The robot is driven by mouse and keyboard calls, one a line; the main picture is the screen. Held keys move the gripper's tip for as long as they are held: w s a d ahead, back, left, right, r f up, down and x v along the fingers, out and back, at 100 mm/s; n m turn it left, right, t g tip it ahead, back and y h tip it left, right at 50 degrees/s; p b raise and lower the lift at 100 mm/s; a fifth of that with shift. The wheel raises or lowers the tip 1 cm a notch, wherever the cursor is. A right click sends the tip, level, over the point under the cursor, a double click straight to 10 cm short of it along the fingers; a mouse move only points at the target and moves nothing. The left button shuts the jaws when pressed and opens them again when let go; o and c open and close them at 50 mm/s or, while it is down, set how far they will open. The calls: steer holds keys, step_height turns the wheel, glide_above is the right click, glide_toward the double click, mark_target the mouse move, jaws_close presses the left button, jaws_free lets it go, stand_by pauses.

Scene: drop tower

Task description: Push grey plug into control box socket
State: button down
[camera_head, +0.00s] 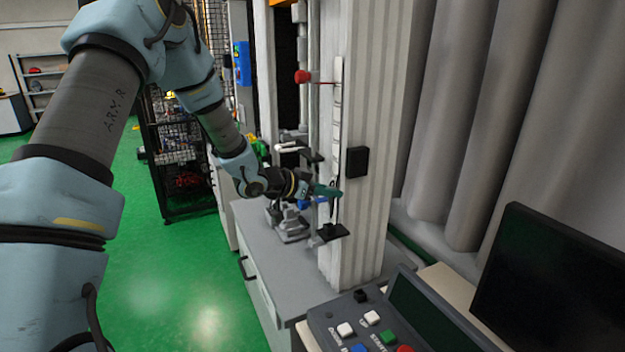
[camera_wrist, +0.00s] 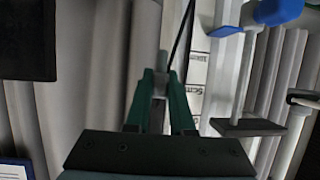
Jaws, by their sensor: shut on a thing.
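My gripper (camera_head: 328,191) is beside the pale ribbed column, well above the bench top. In the wrist view its two green fingers (camera_wrist: 161,88) are shut on a small grey plug (camera_wrist: 161,84). A thin dark cable (camera_wrist: 181,38) runs upward from near the plug. In the head view the plug is too small to make out. A grey control box (camera_head: 330,318) with coloured buttons is at the bottom, to the right of and nearer than my gripper. I cannot make out its socket; a small black piece (camera_head: 360,296) stands on its far edge.
A black bracket (camera_head: 331,232) juts out below my gripper. A grey cabinet (camera_head: 262,262) stands below. A dark monitor (camera_head: 550,280) is at right. Green floor lies open at left.

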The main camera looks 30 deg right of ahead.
steer(key=shift+s+d+f+b, duration=0.6)
steer(key=shift+s+f+b, duration=0.75)
steer(key=shift+s, duration=2)
steer(key=shift+s+d+f+b, duration=0.7)
steer(key=shift+s+b, duration=1.15)
steer(key=shift+s, duration=1.45)
steer(key=shift+m+g, duration=0.4)
steer(key=shift+a+f+b, duration=0.15)
steer(key=shift+f+b, duration=7.05)
steer(key=shift+f, duration=2.25)
steer(key=shift+f, duration=0.3)
steer(key=c, duration=0.7)
jaws_free()
steer(key=b+v, duration=0.1)
steer(key=v, duration=1)
steer(key=shift+w+r, duration=0.1)
